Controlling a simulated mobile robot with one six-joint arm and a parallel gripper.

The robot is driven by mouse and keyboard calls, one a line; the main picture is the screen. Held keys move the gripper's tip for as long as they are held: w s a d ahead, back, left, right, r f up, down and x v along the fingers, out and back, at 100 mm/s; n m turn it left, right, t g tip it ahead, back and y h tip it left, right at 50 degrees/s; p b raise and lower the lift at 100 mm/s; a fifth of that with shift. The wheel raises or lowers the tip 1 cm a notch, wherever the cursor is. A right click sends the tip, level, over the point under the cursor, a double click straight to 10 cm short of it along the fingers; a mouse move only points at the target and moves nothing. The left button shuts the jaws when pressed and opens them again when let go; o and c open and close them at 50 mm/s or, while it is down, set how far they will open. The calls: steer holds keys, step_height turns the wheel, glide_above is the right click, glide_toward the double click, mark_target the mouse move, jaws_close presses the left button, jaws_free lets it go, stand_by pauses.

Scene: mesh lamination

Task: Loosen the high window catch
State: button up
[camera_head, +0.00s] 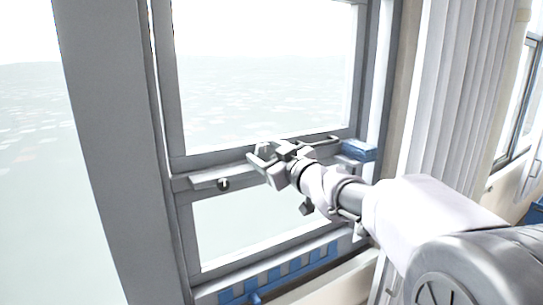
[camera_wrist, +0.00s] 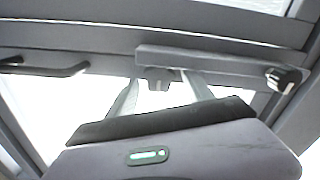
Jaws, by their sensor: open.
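The window's grey middle rail carries a flat metal bar (camera_head: 205,179) with a dark round knob (camera_head: 223,184) near its left end. In the wrist view the bar (camera_wrist: 215,62) runs across the upper right, with the knob (camera_wrist: 284,79) at its right end. A small dark block (camera_wrist: 158,78) shows below the bar's other end, between my fingertips; I cannot tell if they touch it. My gripper (camera_head: 266,163) is open at the rail, to the right of the knob in the head view. It also shows in the wrist view (camera_wrist: 163,86), its two fingers apart.
A thin handle (camera_head: 320,139) is on the rail right of my gripper; it shows at the left in the wrist view (camera_wrist: 45,69). A blue block (camera_head: 357,150) sits by the right frame. Grey curtains (camera_head: 450,90) hang at the right. A blue slotted strip (camera_head: 280,275) lies along the sill.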

steer(key=b+v, duration=0.2)
steer(key=v, duration=1.5)
steer(key=shift+s+d, duration=0.1)
steer(key=shift+d, duration=0.05)
steer(key=s+d+f+m+g+h+b, duration=0.1)
steer(key=s+d+f+m+h+b, duration=0.25)
steer(key=f+b, duration=0.5)
steer(key=s+d+f+m+h+b, duration=0.3)
steer(key=d+f+m+h+b, duration=0.15)
steer(key=f, duration=0.65)
steer(key=s+d+f+m+g+h+b, duration=0.1)
steer(key=s+d+f+m+h+b, duration=0.3)
steer(key=f+b, duration=0.4)
steer(key=s+a+f+m+g+y+b, duration=0.1)
steer(key=s+a+f+g+y+b, duration=0.1)
steer(key=s+f, duration=0.6)
steer(key=s+a+f+m+g+y+b, duration=0.2)
steer(key=s+f, duration=0.6)
steer(key=f, duration=0.8)
steer(key=a+g+b, duration=0.2)
steer(key=g+b, duration=0.1)
steer(key=b, duration=0.1)
steer(key=shift+a+b, duration=0.3)
steer(key=shift+a, duration=0.05)
